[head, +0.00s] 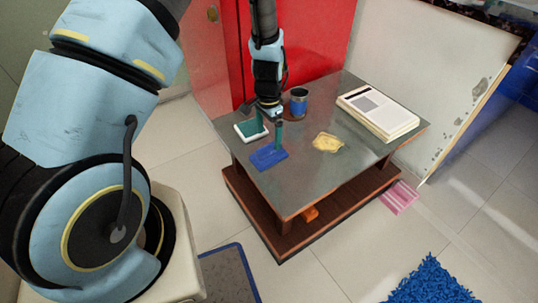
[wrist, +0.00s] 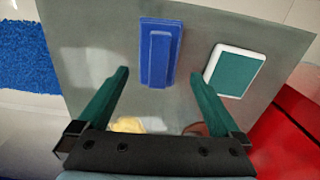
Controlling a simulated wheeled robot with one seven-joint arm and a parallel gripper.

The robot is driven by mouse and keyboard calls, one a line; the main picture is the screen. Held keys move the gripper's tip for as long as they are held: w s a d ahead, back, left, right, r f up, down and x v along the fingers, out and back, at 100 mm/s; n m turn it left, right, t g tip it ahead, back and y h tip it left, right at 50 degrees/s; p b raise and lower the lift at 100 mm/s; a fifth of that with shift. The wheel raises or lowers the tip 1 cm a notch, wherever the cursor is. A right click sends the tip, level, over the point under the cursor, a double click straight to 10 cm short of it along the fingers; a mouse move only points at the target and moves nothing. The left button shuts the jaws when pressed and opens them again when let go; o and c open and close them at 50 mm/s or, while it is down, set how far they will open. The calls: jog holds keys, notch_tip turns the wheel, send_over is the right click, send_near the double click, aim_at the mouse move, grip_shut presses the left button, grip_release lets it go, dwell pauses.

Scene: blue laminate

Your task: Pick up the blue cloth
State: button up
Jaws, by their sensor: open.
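The blue cloth (head: 269,157) lies flat near the table's left front edge in the head view. In the wrist view the blue cloth (wrist: 148,55) is a neat rectangle with a raised narrow strip along its middle. My gripper (head: 269,129) points down over the table with its two green fingers apart and nothing between them. In the wrist view my gripper (wrist: 159,74) has its fingertips either side of the cloth's near end, seemingly above it. How high the fingertips are above the cloth I cannot tell.
On the grey table (head: 310,180) are a green-and-white pad (head: 251,130) beside the cloth, a blue-and-brown cup (head: 299,102), a crumpled yellow cloth (head: 328,143) and a thick stack of paper (head: 378,112). A red cabinet (head: 312,40) stands behind.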

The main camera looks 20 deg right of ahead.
aim_at(269, 147)
jog(key=shift+s+f, duration=0.1)
jog(key=shift+f, duration=3.05)
jog(key=c, duration=1.1)
